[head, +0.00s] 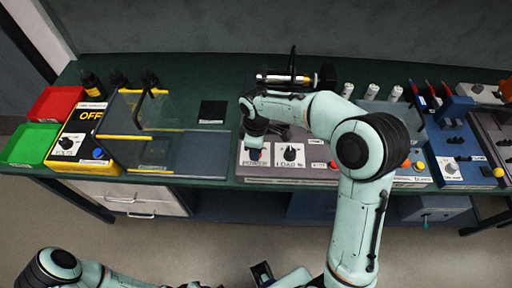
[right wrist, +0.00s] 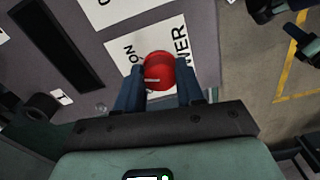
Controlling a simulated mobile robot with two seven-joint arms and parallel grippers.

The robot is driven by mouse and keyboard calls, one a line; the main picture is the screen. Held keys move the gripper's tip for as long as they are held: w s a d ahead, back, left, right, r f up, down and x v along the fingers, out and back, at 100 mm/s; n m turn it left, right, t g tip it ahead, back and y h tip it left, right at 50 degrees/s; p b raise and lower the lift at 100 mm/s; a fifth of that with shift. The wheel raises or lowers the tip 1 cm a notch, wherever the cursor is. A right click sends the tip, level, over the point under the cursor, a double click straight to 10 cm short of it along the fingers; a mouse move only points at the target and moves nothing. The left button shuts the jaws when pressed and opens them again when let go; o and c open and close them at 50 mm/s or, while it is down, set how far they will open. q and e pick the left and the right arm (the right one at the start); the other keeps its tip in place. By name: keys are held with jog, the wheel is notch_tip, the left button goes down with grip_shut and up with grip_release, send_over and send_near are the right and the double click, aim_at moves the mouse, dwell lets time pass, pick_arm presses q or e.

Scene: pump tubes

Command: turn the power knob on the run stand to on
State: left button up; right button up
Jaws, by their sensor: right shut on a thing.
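The run stand (head: 290,174) is a grey panel at the front middle of the bench, with white labels reading POWER and LOAD. The power knob (right wrist: 158,70) is red and round with a pale line on top. It sits on the POWER label, with the word ON printed beside it. My right gripper (right wrist: 161,90) is shut on the knob, one dark finger on each side. In the head view this gripper (head: 255,147) reaches down over the POWER label and mostly hides the knob. My left gripper (head: 262,273) is low at the bottom edge, away from the bench, its jaws unclear.
The load knob (head: 290,153) stands just right of the power knob. A pump assembly (head: 285,79) is behind my right arm. A yellow-edged station with an OFF display (head: 90,117) and red and green bins are left. A blue stand (head: 459,150) is right.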

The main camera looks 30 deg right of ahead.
pick_arm(q)
jog(key=shift+f, duration=0.15)
pick_arm(e)
jog(key=m, duration=0.4)
jog(key=shift+m, duration=0.4)
jog(key=o, duration=1)
jog(key=shift+o, duration=0.2)
pick_arm(q)
jog(key=shift+w+r+p, duration=0.25)
jog(key=shift+r+p, duration=0.15)
jog(key=shift+r, duration=0.1)
jog(key=shift+w+r+p, duration=0.25)
jog(key=shift+r+p, duration=0.15)
jog(key=shift+r, duration=0.1)
pick_arm(e)
notch_tip(320, 180, up, 14)
jog(key=shift+f, duration=0.25)
pick_arm(q)
jog(key=shift+s, duration=0.1)
pick_arm(e)
jog(key=shift+f, duration=0.1)
